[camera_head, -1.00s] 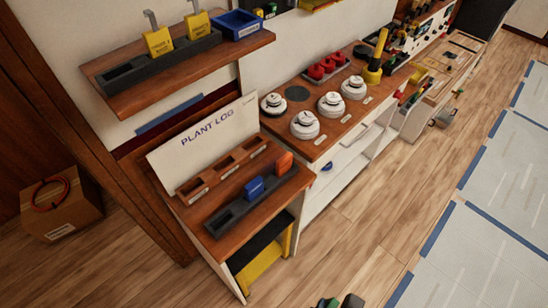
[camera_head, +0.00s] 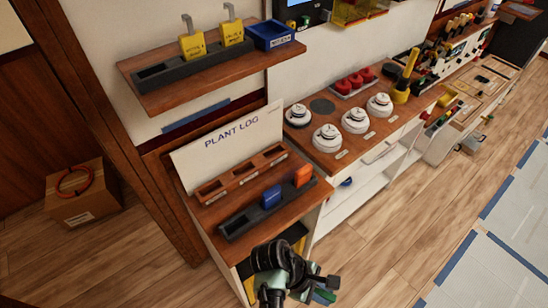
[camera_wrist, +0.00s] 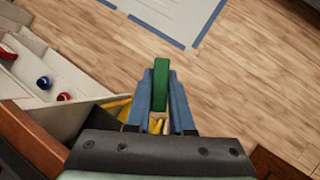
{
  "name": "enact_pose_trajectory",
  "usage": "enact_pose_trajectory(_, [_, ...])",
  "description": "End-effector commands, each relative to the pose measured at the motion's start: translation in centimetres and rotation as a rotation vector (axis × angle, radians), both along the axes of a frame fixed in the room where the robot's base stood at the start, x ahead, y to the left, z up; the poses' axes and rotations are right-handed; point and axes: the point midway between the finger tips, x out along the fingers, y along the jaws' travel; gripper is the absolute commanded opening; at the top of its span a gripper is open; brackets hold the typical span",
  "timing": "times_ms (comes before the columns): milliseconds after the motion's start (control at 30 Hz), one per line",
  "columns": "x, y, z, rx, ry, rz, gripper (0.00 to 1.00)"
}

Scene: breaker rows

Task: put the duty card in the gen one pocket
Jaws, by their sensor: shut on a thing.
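My gripper (camera_wrist: 160,95) is shut on a green card (camera_wrist: 176,50), seen between its blue fingers in the wrist view; I take it as the duty card. In the head view my gripper (camera_head: 312,285) is low at the bottom, in front of the log desk, with a bit of green at its tip. The PLANT LOG board (camera_head: 215,150) stands on the desk. At its foot is a wooden strip (camera_head: 228,184) with three pockets that look empty; their labels are too small to read, so I cannot tell which is gen one.
A dark rack (camera_head: 236,226) on the desk holds a blue card (camera_head: 271,197) and an orange card (camera_head: 303,176). A shelf (camera_head: 165,97) with yellow tags and a blue tray (camera_head: 272,35) hangs above. White dials (camera_head: 327,138) stand to the right. The floor in front is clear.

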Motion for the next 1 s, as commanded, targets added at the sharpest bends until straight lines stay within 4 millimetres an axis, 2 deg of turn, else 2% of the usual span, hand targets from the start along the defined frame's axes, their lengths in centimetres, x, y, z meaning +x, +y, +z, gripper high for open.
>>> enact_pose_trajectory(33, [1.0, 0.5, 0.1, 0.003, -0.001, -0.067, 0.00])
enact_pose_trajectory(167, [2.7, 1.8, 0.2, 0.003, -0.002, -0.241, 0.00])
enact_pose_trajectory(367, [5.3, 4.3, 1.7, 0.004, -0.001, -0.500, 0.00])
enact_pose_trajectory(567, [7.7, 7.4, 4.7, 0.004, -0.001, -0.745, 0.00])
enact_pose_trajectory(800, [9.7, 10.9, 9.5, 0.003, -0.001, -0.975, 0.00])
enact_pose_trajectory(900, [10.1, 11.8, 11.0, 0.001, -0.002, -1.029, 0.00])
enact_pose_trajectory(1000, [10.3, 12.2, 11.8, 0.001, -0.001, -1.054, 0.00])
